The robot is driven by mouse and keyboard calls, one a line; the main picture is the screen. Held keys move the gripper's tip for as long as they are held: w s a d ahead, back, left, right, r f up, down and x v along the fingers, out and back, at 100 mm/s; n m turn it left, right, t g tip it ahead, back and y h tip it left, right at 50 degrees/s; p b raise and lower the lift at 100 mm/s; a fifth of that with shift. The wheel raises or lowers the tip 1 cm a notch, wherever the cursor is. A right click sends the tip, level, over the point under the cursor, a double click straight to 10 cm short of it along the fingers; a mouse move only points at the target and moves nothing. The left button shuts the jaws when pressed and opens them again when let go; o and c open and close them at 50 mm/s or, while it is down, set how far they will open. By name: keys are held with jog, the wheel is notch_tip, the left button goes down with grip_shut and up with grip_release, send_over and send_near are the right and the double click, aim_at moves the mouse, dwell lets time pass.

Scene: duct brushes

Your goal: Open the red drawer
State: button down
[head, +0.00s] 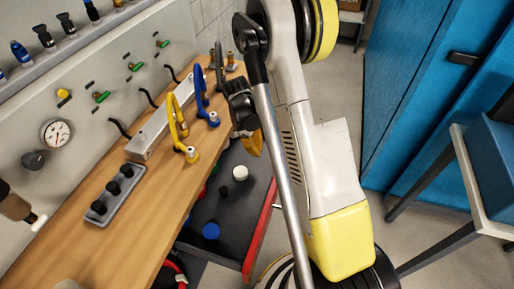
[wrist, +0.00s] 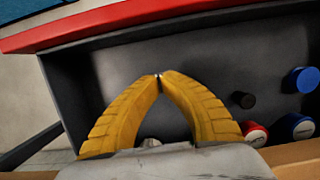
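The red drawer stands pulled out from under the workbench in the head view, with its red front (head: 259,237) facing right and its dark grey inside exposed. In the wrist view the red front edge (wrist: 130,22) runs across the top, and the grey interior fills the middle. My gripper (wrist: 159,76) has its yellow fingers meeting at the tips, with nothing seen between the tips, over the drawer's interior. In the head view my gripper (head: 253,143) is partly hidden behind my arm, near the bench edge above the drawer. I cannot tell whether it touches the drawer.
The drawer holds a blue lid (head: 211,231), a white round item (head: 240,173) and other small pieces. The wooden bench (head: 75,215) carries yellow and blue hooked fittings. A blue cabinet (head: 415,90) and a grey-legged table (head: 463,165) stand right, with floor between.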

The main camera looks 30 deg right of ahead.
jog(key=b+x, duration=0.2)
jog(key=x, duration=0.4)
jog(key=shift+f, duration=0.1)
jog(key=s+d, duration=0.1)
jog(key=s+d+b, duration=0.1)
jog(key=shift+s+r, duration=0.35)
jog(key=shift+s, duration=0.05)
jog(key=shift+s+d, duration=0.15)
jog(key=shift+d, duration=0.15)
